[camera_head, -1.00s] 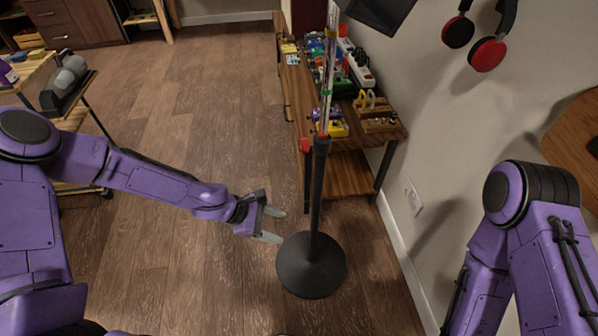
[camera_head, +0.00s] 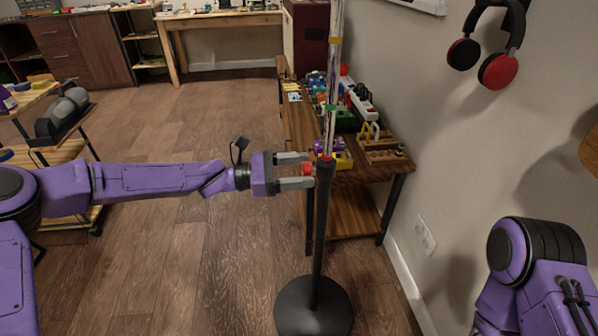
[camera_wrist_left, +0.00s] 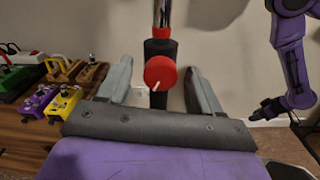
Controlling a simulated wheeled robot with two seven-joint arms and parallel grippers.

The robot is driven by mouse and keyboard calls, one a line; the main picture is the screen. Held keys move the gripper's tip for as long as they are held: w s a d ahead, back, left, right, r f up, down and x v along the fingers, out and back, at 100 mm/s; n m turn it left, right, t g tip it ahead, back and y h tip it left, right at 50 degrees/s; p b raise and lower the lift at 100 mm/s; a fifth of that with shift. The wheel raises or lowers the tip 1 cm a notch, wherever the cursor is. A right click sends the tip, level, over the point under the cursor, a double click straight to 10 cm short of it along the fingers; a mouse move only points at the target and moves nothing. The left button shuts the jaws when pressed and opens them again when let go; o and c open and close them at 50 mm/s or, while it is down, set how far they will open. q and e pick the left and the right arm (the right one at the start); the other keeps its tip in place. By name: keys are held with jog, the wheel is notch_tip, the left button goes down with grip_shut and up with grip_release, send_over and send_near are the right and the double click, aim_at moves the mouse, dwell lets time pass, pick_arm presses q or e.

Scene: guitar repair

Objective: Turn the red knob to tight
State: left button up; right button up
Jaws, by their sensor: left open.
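The red knob (camera_head: 307,169) sits on the left side of the collar of a black stand (camera_head: 320,225). My left gripper (camera_head: 294,170) is open, with one finger on each side of the knob. In the left wrist view both fingers (camera_wrist_left: 160,88) stand clear of the knob, with gaps at either side. My right arm shows at the right in the head view, but its gripper is out of that frame. The left wrist view shows part of a purple arm at right.
A wooden bench (camera_head: 297,120) with pedals and a power strip stands behind the stand. A clear tube (camera_head: 332,80) rises from the stand. Headphones (camera_head: 497,70) hang on the right wall. The floor left of the stand is open.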

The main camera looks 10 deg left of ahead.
pick_arm(q)
jog(key=shift+d, duration=0.1)
jog(key=c, duration=1.1)
jog(key=shift+o, duration=0.2)
